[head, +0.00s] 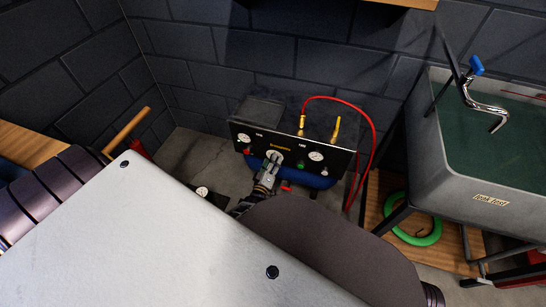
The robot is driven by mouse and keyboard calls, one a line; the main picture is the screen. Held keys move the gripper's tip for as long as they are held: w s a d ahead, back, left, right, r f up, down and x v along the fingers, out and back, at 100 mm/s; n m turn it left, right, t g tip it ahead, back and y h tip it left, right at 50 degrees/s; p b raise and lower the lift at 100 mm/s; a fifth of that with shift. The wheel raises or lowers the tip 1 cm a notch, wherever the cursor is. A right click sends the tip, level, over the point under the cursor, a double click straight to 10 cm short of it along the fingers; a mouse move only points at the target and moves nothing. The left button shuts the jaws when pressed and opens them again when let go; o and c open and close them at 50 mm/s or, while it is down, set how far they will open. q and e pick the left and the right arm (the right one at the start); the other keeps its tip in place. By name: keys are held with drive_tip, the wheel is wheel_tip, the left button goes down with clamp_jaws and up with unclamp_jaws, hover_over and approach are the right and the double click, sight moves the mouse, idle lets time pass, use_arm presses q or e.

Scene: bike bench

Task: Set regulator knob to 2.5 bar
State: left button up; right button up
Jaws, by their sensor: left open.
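The compressor's black front panel (337,163) stands on the floor against the back wall. A round light gauge (243,138) is at its left and another gauge (315,156) at its right. Their readings are too small to tell. A pale round part (275,156), apparently the regulator knob, is at the panel's middle. My left gripper (270,170) is open, just in front of and below this part, and partly covers it. I cannot tell whether the fingers touch it. My right gripper is not in view.
A red hose (371,120) loops from a brass fitting (302,124) down the panel's right side. A grey sink (455,185) stands at right, above a green hose coil (397,235). A wooden shelf edge (410,3) overhangs at top.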

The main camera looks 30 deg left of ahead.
use_arm(q)
drive_tip(key=v, duration=1.1)
drive_tip(key=shift+s, duration=0.15)
drive_tip(key=shift+a+r, duration=0.1)
idle(0.5)
